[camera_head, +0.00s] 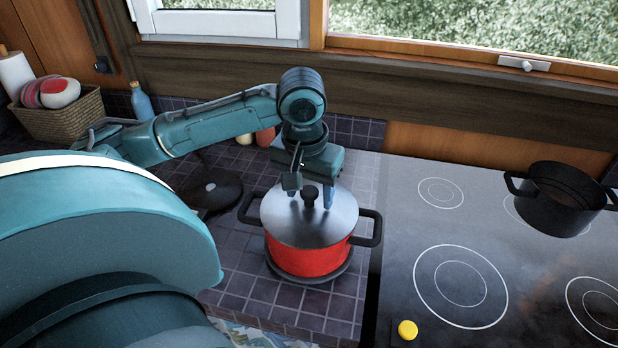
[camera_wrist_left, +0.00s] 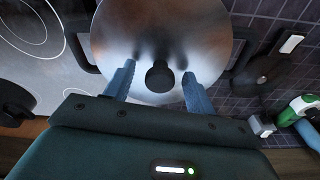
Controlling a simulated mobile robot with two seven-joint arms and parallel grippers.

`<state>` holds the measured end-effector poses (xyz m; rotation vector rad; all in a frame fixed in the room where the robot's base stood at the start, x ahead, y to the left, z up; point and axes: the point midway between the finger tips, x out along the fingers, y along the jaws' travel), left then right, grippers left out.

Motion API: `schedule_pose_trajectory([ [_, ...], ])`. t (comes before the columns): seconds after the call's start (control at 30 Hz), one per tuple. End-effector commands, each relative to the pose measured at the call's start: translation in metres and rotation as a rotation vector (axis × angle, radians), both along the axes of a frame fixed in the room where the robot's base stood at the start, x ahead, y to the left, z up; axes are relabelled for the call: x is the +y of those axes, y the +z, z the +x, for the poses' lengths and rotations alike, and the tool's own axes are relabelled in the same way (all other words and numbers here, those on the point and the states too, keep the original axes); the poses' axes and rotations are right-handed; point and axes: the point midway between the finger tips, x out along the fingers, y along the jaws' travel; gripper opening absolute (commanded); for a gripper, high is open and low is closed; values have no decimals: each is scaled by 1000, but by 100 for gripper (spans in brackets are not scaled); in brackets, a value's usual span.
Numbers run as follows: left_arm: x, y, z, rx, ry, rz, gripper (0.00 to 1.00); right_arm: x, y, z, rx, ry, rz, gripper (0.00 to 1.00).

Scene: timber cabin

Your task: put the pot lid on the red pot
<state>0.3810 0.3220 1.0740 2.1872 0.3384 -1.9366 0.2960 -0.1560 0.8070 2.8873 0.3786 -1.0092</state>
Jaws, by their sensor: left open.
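The red pot (camera_head: 308,262) stands on a dark round trivet on the tiled counter, left of the hob. The metal pot lid (camera_head: 285,222) lies over the pot's top and looks level; it also fills the upper middle of the left wrist view (camera_wrist_left: 120,40). Its black knob (camera_head: 310,196) sits in the middle. My left gripper (camera_head: 312,200) points down over the lid, its blue fingers open on either side of the knob, with gaps visible in the left wrist view (camera_wrist_left: 158,85). My right gripper is not in view.
A black pot (camera_head: 560,205) stands on the hob (camera_head: 400,255) at the right. A yellow knob (camera_head: 407,329) is at the hob's front. A wicker basket (camera_head: 62,118) and a blue bottle (camera_head: 142,103) are at the back left. A dark round object (camera_head: 212,190) lies left of the red pot.

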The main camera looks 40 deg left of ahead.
Motion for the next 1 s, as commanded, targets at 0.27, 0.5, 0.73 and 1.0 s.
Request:
schedule_pose_trajectory([
  [0.27, -1, 17, -1, -5, 0, -2, 55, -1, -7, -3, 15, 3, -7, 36],
  [0.5, -3, 74, -7, -9, -1, -1, 55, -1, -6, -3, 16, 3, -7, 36],
  [0.73, -3, 105, -11, -5, 1, 3, 55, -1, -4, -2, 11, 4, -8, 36],
  [1.0, -5, 125, -14, -3, -1, 1, 55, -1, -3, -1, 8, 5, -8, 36],
])
